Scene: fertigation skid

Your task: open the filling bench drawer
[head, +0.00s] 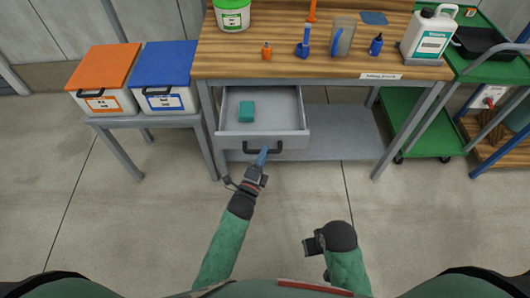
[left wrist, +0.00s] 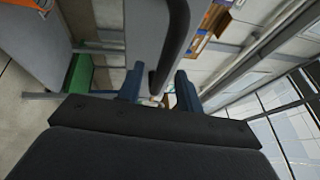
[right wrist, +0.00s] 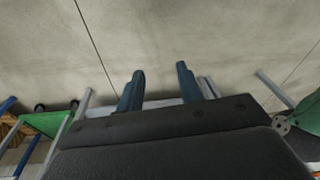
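The filling bench (head: 300,66) has a wooden top, and its grey drawer (head: 290,122) stands pulled out below it. A small teal block (head: 246,111) lies in the drawer. The dark bar handle (head: 263,147) is on the drawer front. My left gripper (head: 262,158) is at the handle. In the left wrist view the handle (left wrist: 176,42) runs between its fingers (left wrist: 160,88), which stand apart with gaps beside the bar. My right gripper (head: 312,245) is away from the bench, low over the floor; its fingers (right wrist: 158,88) are apart and empty.
On the bench top stand a green-lidded tub (head: 232,15), small bottles, a beaker (head: 342,36) and a white jug (head: 430,35). Orange-lidded (head: 104,66) and blue-lidded (head: 165,64) boxes stand left. A green cart (head: 415,122) is right. The floor in front is clear.

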